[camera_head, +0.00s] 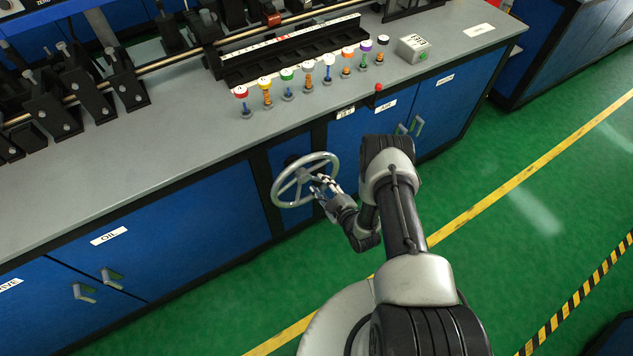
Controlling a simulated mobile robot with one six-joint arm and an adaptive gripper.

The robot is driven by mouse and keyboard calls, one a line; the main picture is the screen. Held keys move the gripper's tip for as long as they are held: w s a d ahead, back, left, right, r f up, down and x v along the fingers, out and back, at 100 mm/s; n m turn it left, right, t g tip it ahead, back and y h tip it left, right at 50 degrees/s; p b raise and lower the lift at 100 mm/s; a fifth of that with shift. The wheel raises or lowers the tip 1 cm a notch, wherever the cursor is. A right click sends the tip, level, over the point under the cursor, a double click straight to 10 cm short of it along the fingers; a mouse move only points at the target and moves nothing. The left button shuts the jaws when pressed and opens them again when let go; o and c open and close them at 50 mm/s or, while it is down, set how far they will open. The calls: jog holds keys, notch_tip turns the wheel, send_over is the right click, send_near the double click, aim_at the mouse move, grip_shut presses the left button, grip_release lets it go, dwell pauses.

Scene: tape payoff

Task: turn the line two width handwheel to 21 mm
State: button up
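A silver spoked handwheel (304,180) stands out from the blue cabinet front, below the bench edge. My gripper (322,188) is at the right side of the wheel, with its fingers at the rim and spokes. Its fingers are too small in view to tell whether they grip the rim or only lie against it. No width reading in mm can be made out. A small display box (413,48) with a green button sits on the bench, its digits too small to read surely.
Several colour-capped knobs (288,84) stand in a row on the grey bench top (180,140). A red button (378,87) is at the bench edge. Cabinet handles (410,126) stick out right of the wheel. The green floor (510,225) is open to the right.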

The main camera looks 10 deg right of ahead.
aim_at(318, 180)
jog(key=b+x, duration=0.1)
jog(key=x, duration=0.3)
jog(key=shift+w+a, duration=0.1)
jog(key=shift+w, duration=0.3)
grip_shut()
dwell(0.5)
